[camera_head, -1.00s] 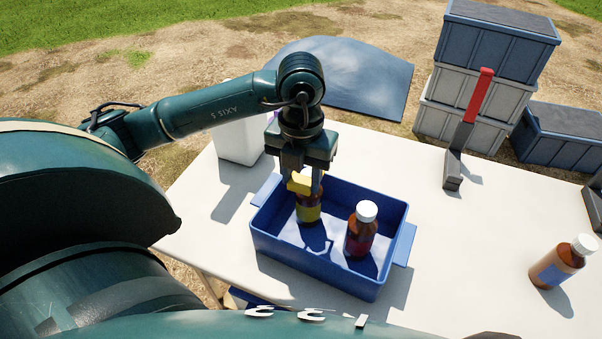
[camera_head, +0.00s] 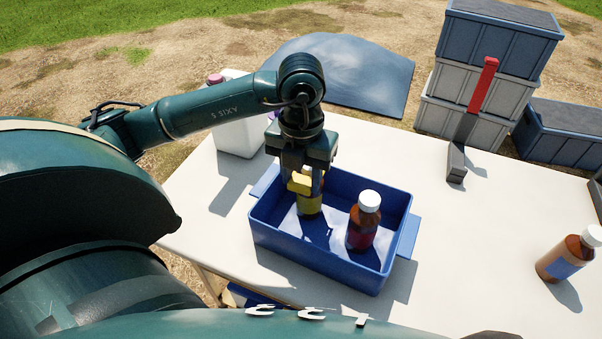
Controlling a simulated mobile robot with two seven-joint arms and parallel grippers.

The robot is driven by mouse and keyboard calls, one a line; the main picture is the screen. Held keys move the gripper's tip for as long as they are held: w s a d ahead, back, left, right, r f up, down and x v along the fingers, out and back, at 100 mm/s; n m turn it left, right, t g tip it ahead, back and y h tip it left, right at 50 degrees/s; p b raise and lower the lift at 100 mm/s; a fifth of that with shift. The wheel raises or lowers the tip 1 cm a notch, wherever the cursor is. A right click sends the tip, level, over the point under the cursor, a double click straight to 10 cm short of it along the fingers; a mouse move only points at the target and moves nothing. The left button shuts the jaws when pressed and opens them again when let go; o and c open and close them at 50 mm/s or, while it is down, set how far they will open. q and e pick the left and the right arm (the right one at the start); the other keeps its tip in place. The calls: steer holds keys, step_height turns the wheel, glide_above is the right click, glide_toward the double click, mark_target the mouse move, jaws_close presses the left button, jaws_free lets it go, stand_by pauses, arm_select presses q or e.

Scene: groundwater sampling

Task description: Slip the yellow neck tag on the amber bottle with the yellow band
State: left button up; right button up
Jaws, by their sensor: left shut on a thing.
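My left gripper (camera_head: 308,180) is shut on the yellow neck tag (camera_head: 299,184) and points down into the blue bin. The amber bottle with the yellow band (camera_head: 309,206) stands upright in the left part of the bin, directly under the gripper. Its top and neck are hidden by the tag and fingers, so I cannot tell whether the tag is around the neck or just above it. My right gripper is not in view.
The blue bin (camera_head: 318,260) stands on the white table (camera_head: 440,215). A second amber bottle with a red band (camera_head: 361,238) stands in its right part. An amber bottle with a blue band (camera_head: 558,268) is far right. A red-topped dark stand (camera_head: 466,135) is behind. The table between is clear.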

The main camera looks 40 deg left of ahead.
arm_select(q)
steer(key=shift+f, duration=0.25)
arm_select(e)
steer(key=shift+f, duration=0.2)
arm_select(q)
steer(key=o, duration=0.8)
steer(key=shift+o, duration=0.2)
steer(key=shift+r, duration=0.15)
